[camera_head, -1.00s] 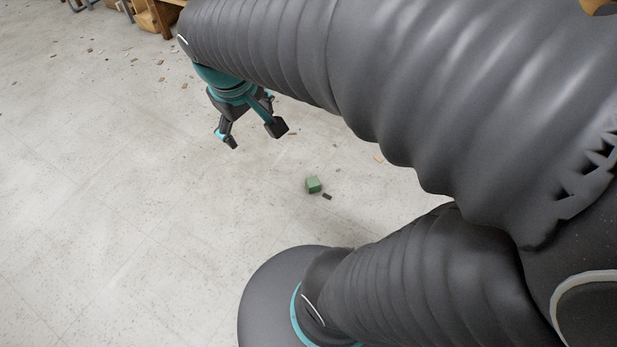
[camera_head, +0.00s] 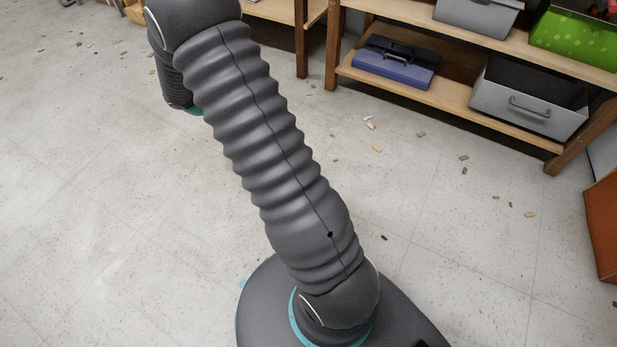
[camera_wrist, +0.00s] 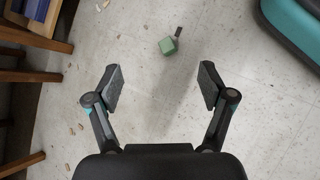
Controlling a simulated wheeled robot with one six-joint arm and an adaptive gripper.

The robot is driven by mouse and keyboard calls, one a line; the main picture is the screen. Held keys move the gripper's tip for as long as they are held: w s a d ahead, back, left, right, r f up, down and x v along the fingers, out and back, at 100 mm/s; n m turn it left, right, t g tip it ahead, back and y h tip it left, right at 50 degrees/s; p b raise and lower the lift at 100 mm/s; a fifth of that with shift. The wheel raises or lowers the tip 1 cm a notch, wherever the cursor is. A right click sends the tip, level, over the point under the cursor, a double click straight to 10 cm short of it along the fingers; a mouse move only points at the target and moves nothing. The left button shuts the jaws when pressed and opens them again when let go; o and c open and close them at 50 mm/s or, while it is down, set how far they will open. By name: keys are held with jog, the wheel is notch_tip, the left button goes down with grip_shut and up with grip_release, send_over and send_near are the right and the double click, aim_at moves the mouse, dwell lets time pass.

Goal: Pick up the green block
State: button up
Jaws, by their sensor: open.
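The green block (camera_wrist: 168,45) lies on the floor in the wrist view, above and between my fingertips in the picture. A small dark piece (camera_wrist: 178,32) lies right beside it. My gripper (camera_wrist: 162,88) is open, with its two fingers wide apart and nothing between them. The block is apart from both fingers. In the head view my own arm hides the block and the gripper's fingers.
A wooden shelf (camera_head: 458,98) stands at the upper right of the head view, holding a blue toolbox (camera_head: 388,62) and grey bins (camera_head: 528,103). An orange-brown object (camera_head: 603,225) is at the right edge. Small chips litter the floor, which is otherwise clear.

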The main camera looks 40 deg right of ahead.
jog(key=w+d+f+n+h+b, duration=0.1)
jog(key=d+f+n+h+b, duration=0.15)
jog(key=f, duration=1.15)
jog(key=d+f+n+h+b, duration=0.1)
jog(key=d+f+n+h, duration=0.2)
jog(key=f, duration=1.1)
jog(key=shift+n+g+y, duration=0.3)
jog(key=shift+n+y, duration=0.05)
jog(key=shift+y, duration=0.1)
jog(key=x, duration=0.8)
jog(key=shift+f+b, duration=0.3)
jog(key=shift+b, duration=0.1)
jog(key=x, duration=0.4)
jog(key=shift+s+f+b, duration=0.2)
jog(key=shift+f+b, duration=0.15)
jog(key=shift+s+d+f, duration=0.1)
jog(key=shift+d, duration=0.35)
jog(key=c, duration=1.3)
